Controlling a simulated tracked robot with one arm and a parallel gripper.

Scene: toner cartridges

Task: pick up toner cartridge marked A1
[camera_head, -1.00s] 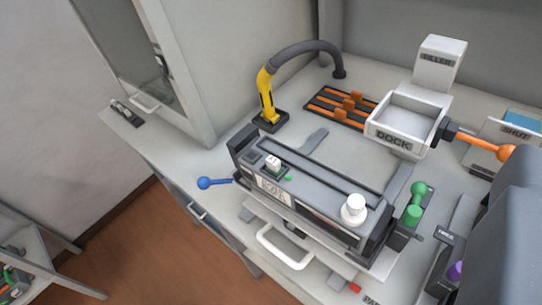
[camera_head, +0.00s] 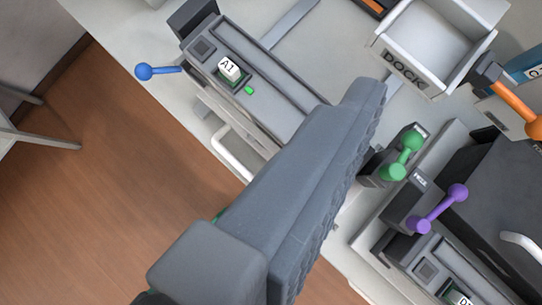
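The toner cartridge marked A1 (camera_head: 229,67) shows its white labelled block at the upper left. It sits in a long grey machine (camera_head: 262,98) with a small green light beside the block. My gripper (camera_head: 335,150) reaches across the middle of the view as a large dark grey finger with a ridged side. It lies to the right of and below the A1 block, apart from it in the picture, and hides the right part of the machine. A second finger cannot be made out, so its opening is unclear.
A blue-knobbed lever (camera_head: 145,71) sticks out left of the machine. To the right are a white DOCK tray (camera_head: 437,35), an orange handle (camera_head: 518,110), a green lever (camera_head: 403,158) and a purple lever (camera_head: 437,208). Another labelled block (camera_head: 463,299) shows at lower right. Open floor lies left.

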